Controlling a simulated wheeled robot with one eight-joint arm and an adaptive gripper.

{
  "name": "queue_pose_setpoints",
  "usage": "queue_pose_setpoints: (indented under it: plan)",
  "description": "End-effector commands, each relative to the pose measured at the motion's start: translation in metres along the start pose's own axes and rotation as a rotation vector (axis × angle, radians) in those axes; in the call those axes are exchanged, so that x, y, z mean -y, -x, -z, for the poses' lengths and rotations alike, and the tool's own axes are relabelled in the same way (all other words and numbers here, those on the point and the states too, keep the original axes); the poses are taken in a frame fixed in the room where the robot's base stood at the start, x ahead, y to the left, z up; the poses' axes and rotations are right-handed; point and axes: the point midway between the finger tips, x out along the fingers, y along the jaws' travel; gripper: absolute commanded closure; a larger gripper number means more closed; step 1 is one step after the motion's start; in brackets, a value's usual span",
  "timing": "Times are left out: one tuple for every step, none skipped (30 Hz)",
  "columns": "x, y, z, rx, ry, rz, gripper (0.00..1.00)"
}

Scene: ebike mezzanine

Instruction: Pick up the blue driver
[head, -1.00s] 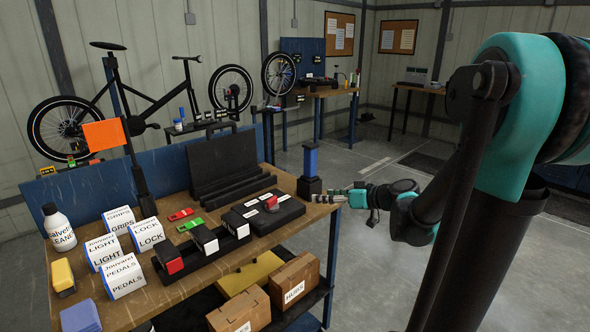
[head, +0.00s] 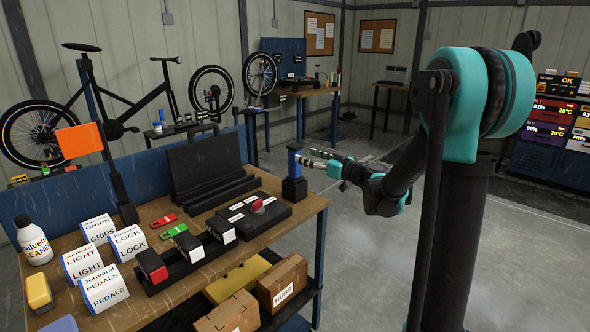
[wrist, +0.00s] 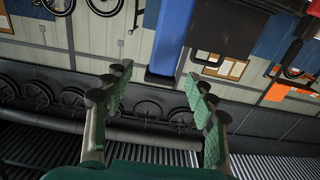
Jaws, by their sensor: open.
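The blue driver (head: 295,160) stands upright in a black holder (head: 294,189) at the bench's right back corner. My gripper (head: 312,162) comes from the right, level with the driver's blue part, its tips close beside it. In the wrist view a blue upright shape, the driver (wrist: 172,42), fills the top middle. My gripper's green-padded fingers (wrist: 160,92) are spread apart, with the driver's end lying roughly between and beyond them. Whether any finger touches it cannot be told. The gripper holds nothing.
The wooden bench (head: 150,212) carries labelled boxes (head: 103,290), a white bottle (head: 33,240), a black open case (head: 205,160) and a black block with a red knob (head: 257,207). Cardboard boxes (head: 283,280) sit on its lower shelf. Floor right of the bench is clear.

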Motion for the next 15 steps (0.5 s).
queue_pose_setpoints:
  plan:
    - [0.001,-0.006,0.0,0.0,0.0,0.002,0.43]
    - [0.001,-0.008,0.0,0.0,0.0,0.002,0.43]
    - [0.001,-0.01,0.0,0.0,0.0,0.002,0.43]
    - [0.001,-0.011,0.0,0.0,0.0,0.001,0.43]
    - [0.001,-0.012,0.0,0.0,0.0,0.001,0.43]
    - [0.001,-0.013,0.0,0.0,0.0,0.001,0.43]
    - [0.001,-0.015,0.0,0.0,0.0,0.001,0.43]
    - [0.001,-0.016,0.0,0.0,0.0,0.001,0.43]
    - [0.001,-0.019,0.0,0.0,0.0,0.001,0.43]
    - [0.002,-0.022,0.0,0.0,0.0,0.001,0.43]
    - [0.002,-0.026,-0.001,0.0,0.0,0.002,0.43]
    - [0.003,-0.031,-0.001,0.0,0.0,0.003,0.43]
    - [0.003,-0.035,-0.001,0.0,0.0,0.003,0.43]
    - [0.004,-0.04,-0.001,0.0,0.0,0.003,0.43]
    - [0.005,-0.046,-0.001,0.0,0.0,0.003,0.43]
